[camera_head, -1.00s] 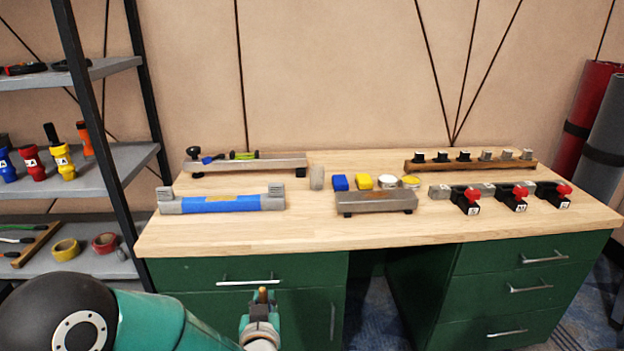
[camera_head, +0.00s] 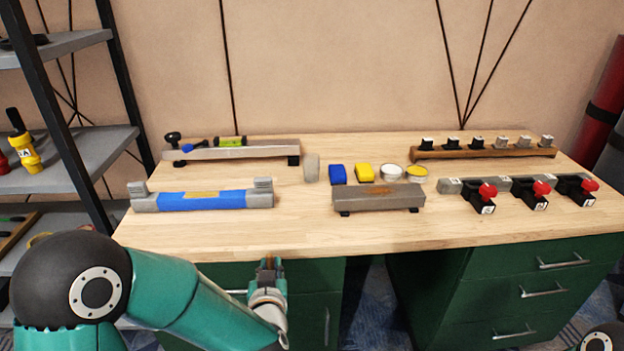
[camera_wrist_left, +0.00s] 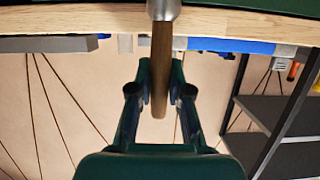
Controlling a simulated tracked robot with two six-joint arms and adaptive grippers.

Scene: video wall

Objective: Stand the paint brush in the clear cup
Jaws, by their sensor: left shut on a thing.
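My left gripper (camera_head: 268,266) is at the table's front edge. In the left wrist view my left gripper (camera_wrist_left: 160,78) is shut on the paint brush (camera_wrist_left: 161,65), its brown wooden handle between the fingers. A metal ferrule shows at the top of that view, and the bristles are out of it. In the head view the brush is hardly distinguishable. I cannot make out a clear cup with certainty. A pale grey upright object (camera_head: 311,168) stands behind the front edge, left of the blue block; I cannot tell whether it is the cup. My right gripper is not in view.
The front strip is clear. A shelf (camera_head: 70,160) is left.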

